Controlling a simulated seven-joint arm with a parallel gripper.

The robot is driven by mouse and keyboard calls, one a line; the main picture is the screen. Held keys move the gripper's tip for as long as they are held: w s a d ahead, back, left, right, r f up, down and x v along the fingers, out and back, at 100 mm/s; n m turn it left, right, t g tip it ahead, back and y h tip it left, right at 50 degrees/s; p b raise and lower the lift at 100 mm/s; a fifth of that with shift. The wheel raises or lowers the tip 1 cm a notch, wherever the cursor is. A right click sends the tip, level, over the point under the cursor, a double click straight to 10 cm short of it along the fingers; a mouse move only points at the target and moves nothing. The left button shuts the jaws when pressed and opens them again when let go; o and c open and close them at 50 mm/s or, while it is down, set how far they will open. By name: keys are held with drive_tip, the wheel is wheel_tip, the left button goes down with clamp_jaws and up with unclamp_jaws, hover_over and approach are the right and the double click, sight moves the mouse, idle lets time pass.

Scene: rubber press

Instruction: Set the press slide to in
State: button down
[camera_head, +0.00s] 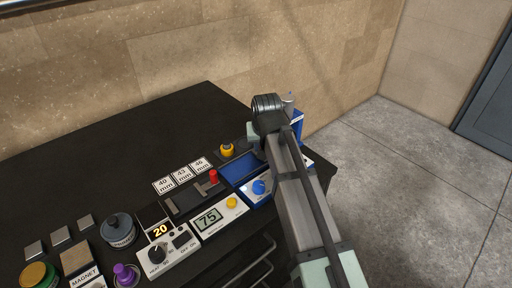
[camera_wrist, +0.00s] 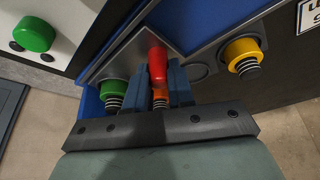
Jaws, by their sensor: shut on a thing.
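In the wrist view, my gripper (camera_wrist: 161,84) has its two blue fingers closed on a red handle (camera_wrist: 157,62). An orange part and a spring show beneath the handle, between the fingers. The handle stands on a grey plate of a blue machine (camera_wrist: 200,25), with a green button (camera_wrist: 113,89) on its left and a yellow button (camera_wrist: 243,55) on its right. I cannot tell which of these parts is the press slide, or its position. In the head view my arm hides the fingers and the red handle; part of a blue machine (camera_head: 298,124) shows behind it.
On the black table (camera_head: 95,150) stand a red-knobbed slider (camera_head: 212,177), a blue tray (camera_head: 238,168), a display box (camera_head: 215,218), a dial box (camera_head: 167,252) and a grey round pot (camera_head: 118,230). The table's back left is clear. In the wrist view, another green button (camera_wrist: 35,34) sits on a white panel.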

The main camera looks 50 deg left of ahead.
drive_tip(key=shift+w, duration=0.8)
drive_tip(key=c, duration=1)
unclamp_jaws()
drive_tip(key=shift+o, duration=0.2)
drive_tip(key=v, duration=1.3)
drive_tip(key=shift+r, duration=0.4)
drive_tip(key=shift+d, duration=0.1)
